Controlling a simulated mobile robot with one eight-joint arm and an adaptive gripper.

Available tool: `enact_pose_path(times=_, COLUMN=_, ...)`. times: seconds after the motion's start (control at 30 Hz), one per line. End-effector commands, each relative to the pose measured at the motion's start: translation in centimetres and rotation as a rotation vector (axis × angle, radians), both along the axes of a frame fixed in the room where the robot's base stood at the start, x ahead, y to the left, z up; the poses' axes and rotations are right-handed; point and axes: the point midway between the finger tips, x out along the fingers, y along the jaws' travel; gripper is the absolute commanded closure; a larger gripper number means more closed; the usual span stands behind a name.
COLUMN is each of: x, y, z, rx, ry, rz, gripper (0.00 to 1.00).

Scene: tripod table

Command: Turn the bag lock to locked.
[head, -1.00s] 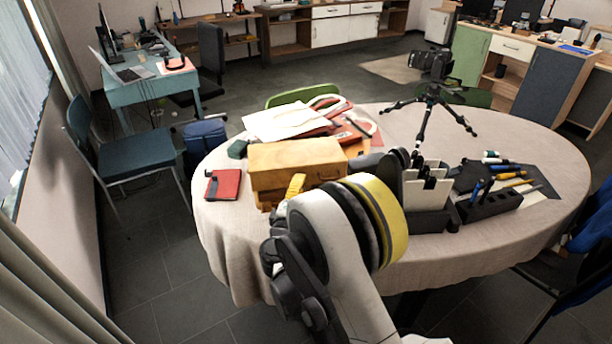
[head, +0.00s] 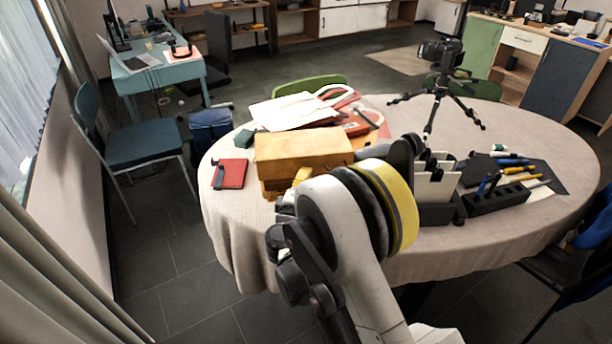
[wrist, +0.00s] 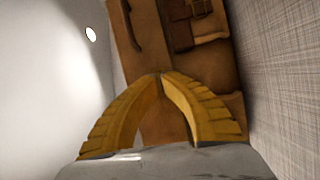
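The tan leather bag (head: 300,146) lies near the left front of the round table (head: 232,222). In the wrist view the brown bag (wrist: 195,60) fills the upper middle, with a strap-like strip and darker square patches. I cannot make out the bag lock for certain. My gripper (wrist: 160,75) has yellow ridged fingers whose tips meet in front of the bag's surface, with nothing visible held between them. Whether the tips touch the bag is unclear. In the head view a yellow finger (head: 301,176) shows at the bag's front side; my arm hides the rest.
A red notebook (head: 231,173) lies left of the bag, and papers (head: 298,110) lie behind it. A black organizer (head: 497,200) and a camera tripod (head: 436,100) stand to the right. The table's front edge is close to my arm.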

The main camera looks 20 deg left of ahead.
Motion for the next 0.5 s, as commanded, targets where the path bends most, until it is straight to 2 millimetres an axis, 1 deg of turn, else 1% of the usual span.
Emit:
enact_pose_path(times=0.17, x=0.06, y=-0.08, z=0.18, rx=0.101, ry=0.053, rz=-0.001, gripper=1.00)
enact_pose_path(times=0.5, x=0.09, y=-0.16, z=0.31, rx=0.382, ry=0.197, rz=-0.002, gripper=1.00)
